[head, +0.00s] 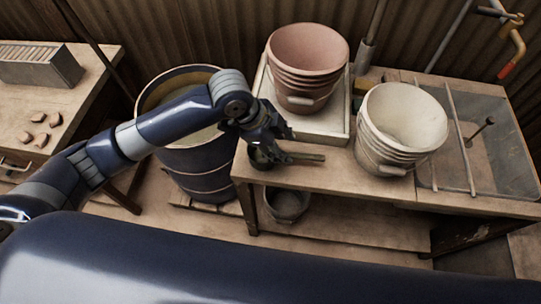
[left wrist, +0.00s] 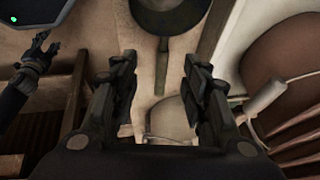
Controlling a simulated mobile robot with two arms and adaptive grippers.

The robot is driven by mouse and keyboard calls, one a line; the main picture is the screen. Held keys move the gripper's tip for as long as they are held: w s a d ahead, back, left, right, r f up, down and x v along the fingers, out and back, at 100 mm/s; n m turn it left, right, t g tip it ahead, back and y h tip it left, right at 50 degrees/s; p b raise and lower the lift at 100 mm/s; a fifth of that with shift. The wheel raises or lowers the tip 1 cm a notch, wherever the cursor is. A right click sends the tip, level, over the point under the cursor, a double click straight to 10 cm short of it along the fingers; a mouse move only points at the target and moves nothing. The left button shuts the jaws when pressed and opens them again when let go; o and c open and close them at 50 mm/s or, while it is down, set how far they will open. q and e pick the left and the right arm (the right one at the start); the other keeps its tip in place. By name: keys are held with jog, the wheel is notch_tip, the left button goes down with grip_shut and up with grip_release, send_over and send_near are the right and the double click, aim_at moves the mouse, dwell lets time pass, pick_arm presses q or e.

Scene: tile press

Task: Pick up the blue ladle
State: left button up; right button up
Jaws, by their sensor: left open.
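The ladle (head: 262,157) lies on the bench near its left end, its dark round bowl to the left and its handle to the right. It looks nearly black; blue is hard to make out. In the left wrist view its bowl (left wrist: 170,14) is at the top, cut by the edge, and its handle (left wrist: 161,68) points down between my fingers. My right gripper (left wrist: 40,50) shows small at the left of the left wrist view.
A pink bucket (head: 306,60) stands in a pale tray (head: 322,127) behind the ladle. A cream bucket (head: 405,120) stands to the right, beside a sink (head: 490,150). A dark barrel (head: 200,165) stands left of the bench. A small pail (head: 287,205) sits on the lower shelf.

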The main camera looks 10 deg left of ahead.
aim_at(291, 154)
pick_arm(q)
jog(key=x, duration=0.8)
jog(key=shift+w+d+f+p, duration=0.15)
jog(key=shift+w+f+p, duration=0.1)
jog(key=shift+p, duration=0.05)
grip_shut()
